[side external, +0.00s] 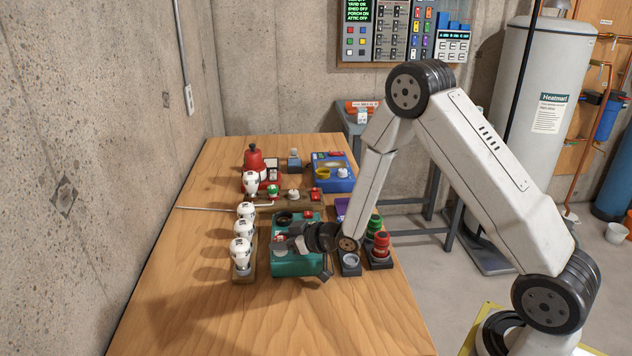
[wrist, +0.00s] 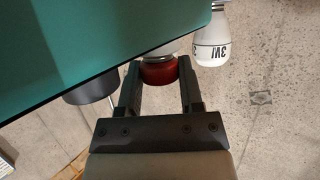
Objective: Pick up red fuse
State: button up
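In the wrist view a round red piece, apparently the red fuse (wrist: 158,72), sits between the tips of my gripper (wrist: 159,76), with a pale part behind it. The two fingers stand apart and the red piece about fills the gap. I cannot tell whether they press on it or only flank it. In the side view my gripper (side external: 288,238) is low over the teal box (side external: 297,267), beside a small red spot. The dark fingers and wrist hide much of that spot.
A row of white bulbs (side external: 241,254) stands left of the teal box; one bulb (wrist: 211,42) is close right of my fingers. Red and green stacked pieces (side external: 381,245) stand to the right. A blue box (side external: 340,183) and a red lamp-like object (side external: 254,159) are behind.

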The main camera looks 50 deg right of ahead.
aim_at(283, 239)
grip_shut()
jog(key=shift+r, duration=0.1)
jog(key=shift+r, duration=4.9)
